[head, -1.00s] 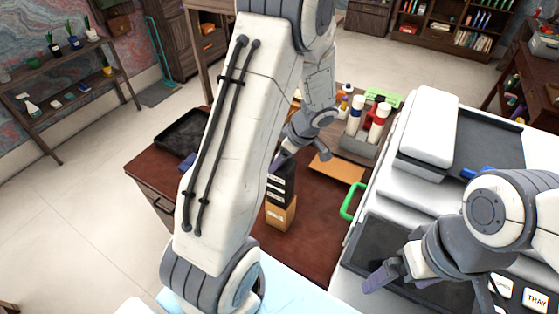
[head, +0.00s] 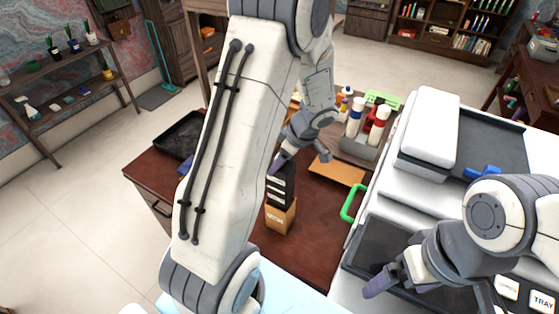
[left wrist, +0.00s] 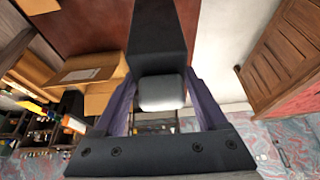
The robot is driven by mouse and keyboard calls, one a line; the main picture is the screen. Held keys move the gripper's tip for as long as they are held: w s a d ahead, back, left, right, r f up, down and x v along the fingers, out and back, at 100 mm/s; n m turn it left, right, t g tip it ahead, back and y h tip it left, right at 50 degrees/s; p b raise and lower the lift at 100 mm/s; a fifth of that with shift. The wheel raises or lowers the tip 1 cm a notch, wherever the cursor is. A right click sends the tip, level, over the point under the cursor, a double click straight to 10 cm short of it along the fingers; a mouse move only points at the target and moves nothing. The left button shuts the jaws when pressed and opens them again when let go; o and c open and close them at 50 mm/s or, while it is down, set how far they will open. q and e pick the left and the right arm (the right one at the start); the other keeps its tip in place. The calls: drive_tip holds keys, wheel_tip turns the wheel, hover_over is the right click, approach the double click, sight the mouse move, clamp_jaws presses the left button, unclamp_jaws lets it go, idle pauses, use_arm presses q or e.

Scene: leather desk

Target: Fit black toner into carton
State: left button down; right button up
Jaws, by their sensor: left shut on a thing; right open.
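The black toner (head: 281,188) is a dark upright block with pale labels, seen just above the carton in the head view. My left gripper (head: 286,152) is shut on its upper end, partly hidden by my own arm. In the left wrist view, the toner (left wrist: 158,28) sits between the purple fingers of the left gripper (left wrist: 160,98), with a light grey part near them. The brown carton (head: 280,217) stands on the desk directly below the toner. I cannot tell whether the toner's lower end is inside it. My right gripper (head: 386,282) is open and empty at the lower right.
The dark red desk (head: 310,235) is clear around the carton's front. A black tray (head: 180,134) is at the back left. An orange-brown flat piece (head: 338,170), a green handle (head: 352,203) and a holder with bottles (head: 358,147) lie to the right. A white printer (head: 428,120) stands farther right.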

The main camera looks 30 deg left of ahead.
drive_tip(key=shift+f, duration=0.35)
